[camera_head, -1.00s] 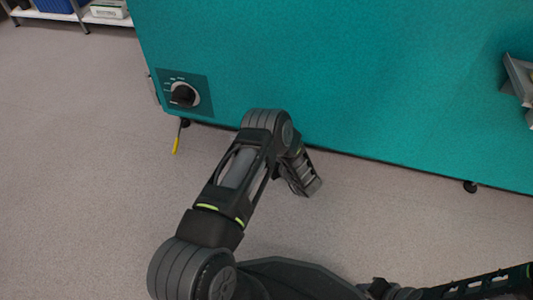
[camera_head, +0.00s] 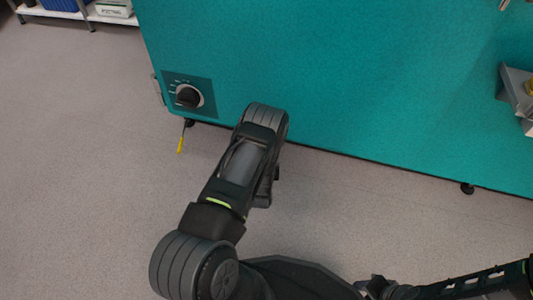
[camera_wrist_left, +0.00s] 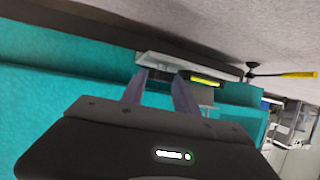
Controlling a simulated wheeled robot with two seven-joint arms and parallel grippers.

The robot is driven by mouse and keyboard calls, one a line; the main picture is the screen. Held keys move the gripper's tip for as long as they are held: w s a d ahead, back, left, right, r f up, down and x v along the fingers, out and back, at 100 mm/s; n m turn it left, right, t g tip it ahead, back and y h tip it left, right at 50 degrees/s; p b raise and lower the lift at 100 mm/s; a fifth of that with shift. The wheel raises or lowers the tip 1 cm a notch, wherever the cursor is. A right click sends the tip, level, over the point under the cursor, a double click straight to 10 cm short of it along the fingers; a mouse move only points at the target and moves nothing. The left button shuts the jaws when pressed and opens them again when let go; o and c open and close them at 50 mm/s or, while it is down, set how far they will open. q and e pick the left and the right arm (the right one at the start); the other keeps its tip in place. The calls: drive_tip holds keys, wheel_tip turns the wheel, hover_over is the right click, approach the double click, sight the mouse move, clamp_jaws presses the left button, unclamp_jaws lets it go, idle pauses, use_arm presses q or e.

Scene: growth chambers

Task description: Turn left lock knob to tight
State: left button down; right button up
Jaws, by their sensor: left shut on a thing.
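A dark knob (camera_head: 188,97) sits on a dial panel on the lower left of the teal chamber (camera_head: 330,80), with no gripper on it in the head view. My left arm reaches up to the chamber's lower edge in the head view and hides its own gripper. In the left wrist view my left gripper (camera_wrist_left: 161,78) has its fingers close to a pale-edged grey plate (camera_wrist_left: 188,64) with a yellow stripe. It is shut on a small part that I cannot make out. My right gripper (camera_head: 376,288) is low in the head view, its jaws unclear.
A yellow-handled piece (camera_head: 181,143) hangs below the chamber's left corner; it also shows in the left wrist view (camera_wrist_left: 299,75). A grey bracket (camera_head: 518,95) juts out at the right. A shelf (camera_head: 108,18) stands at the back left. The floor at left is clear.

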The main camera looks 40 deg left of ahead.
use_arm(q)
drive_tip(key=m+t+h, duration=0.1)
drive_tip(key=m+h, duration=0.1)
drive_tip(key=a+m+h, duration=0.1)
drive_tip(key=m+h, duration=0.1)
drive_tip(key=h, duration=0.1)
drive_tip(key=shift+s+m+t, duration=0.2)
drive_tip(key=shift+m+t, duration=0.1)
drive_tip(key=shift+t, duration=0.1)
drive_tip(key=c, duration=1)
unclamp_jaws()
drive_tip(key=shift+o, duration=0.4)
drive_tip(key=shift+a, duration=0.15)
